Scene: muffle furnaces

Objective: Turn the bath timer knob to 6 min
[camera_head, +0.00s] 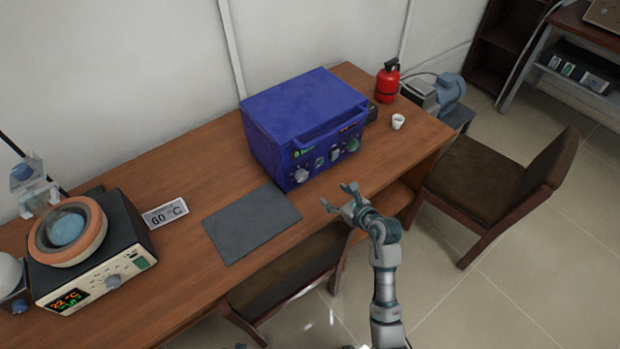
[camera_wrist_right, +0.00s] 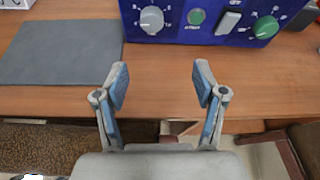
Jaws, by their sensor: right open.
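My right gripper (camera_head: 338,195) is open and empty near the table's front edge, apart from the panel. It also shows in the wrist view (camera_wrist_right: 161,72). My left gripper is not in view.
A heating bath (camera_head: 72,242) reading 22 °C, with its own knob, stands at left beside a "60 °C" card (camera_head: 165,214). A grey mat (camera_head: 252,222) lies before the blue appliance. A white cup (camera_head: 398,121) and red extinguisher (camera_head: 388,80) are at right. Chairs stand near the table.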

